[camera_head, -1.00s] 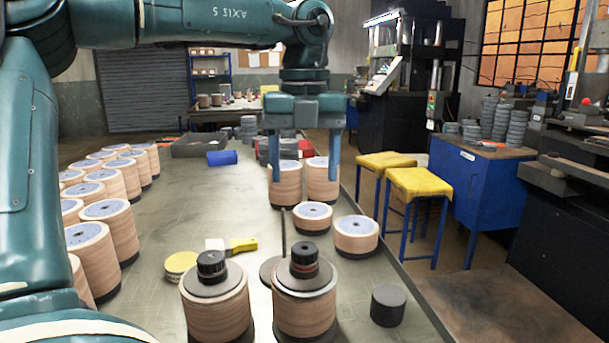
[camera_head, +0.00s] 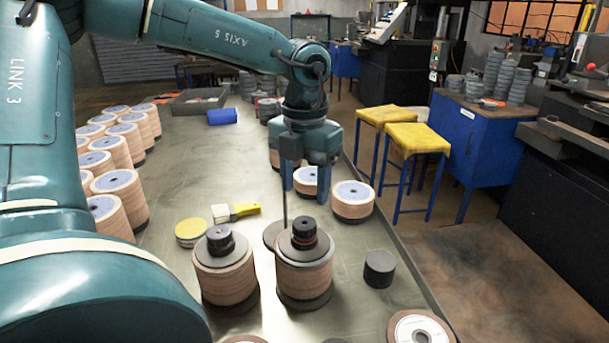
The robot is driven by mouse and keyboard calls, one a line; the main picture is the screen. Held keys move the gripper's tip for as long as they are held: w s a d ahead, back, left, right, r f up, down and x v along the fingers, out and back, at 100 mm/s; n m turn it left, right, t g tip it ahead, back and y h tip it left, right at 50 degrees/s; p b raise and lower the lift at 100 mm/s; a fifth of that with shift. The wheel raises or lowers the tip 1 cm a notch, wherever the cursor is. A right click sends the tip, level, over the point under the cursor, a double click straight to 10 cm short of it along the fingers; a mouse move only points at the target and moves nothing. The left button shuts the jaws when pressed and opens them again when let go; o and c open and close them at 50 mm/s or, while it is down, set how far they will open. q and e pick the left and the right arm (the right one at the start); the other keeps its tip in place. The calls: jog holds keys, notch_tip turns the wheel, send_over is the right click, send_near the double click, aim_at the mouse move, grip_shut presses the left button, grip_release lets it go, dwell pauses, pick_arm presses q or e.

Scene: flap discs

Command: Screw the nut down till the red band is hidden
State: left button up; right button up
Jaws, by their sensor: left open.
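Two stacks of flap discs with dark top plates and black nuts stand at the front of the bench. On the right stack (camera_head: 304,275) the black nut (camera_head: 304,228) sits with a thin reddish band (camera_head: 304,244) just showing below it. On the left stack (camera_head: 226,282) the black nut (camera_head: 219,236) shows no red that I can make out. My left gripper (camera_head: 309,190) points down with its fingers apart and empty. In the picture it is just above the right stack's nut, apart from it. My right gripper is not in view.
A thin upright rod on a round base (camera_head: 271,236) stands behind the right stack. A yellow-handled brush (camera_head: 238,211), a yellow disc pile (camera_head: 191,230) and a black cylinder (camera_head: 379,269) are nearby. Short disc stacks (camera_head: 352,199) stand behind; rows of stacks (camera_head: 120,195) fill the left.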

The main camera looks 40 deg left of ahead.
aim_at(304, 225)
pick_arm(q)
jog(key=shift+f+b, duration=0.9)
jog(key=shift+f, duration=0.95)
notch_tip(304, 225, down, 3)
jog(key=b, duration=0.3)
jog(key=shift+f+b, duration=0.4)
jog(key=shift+b, duration=0.15)
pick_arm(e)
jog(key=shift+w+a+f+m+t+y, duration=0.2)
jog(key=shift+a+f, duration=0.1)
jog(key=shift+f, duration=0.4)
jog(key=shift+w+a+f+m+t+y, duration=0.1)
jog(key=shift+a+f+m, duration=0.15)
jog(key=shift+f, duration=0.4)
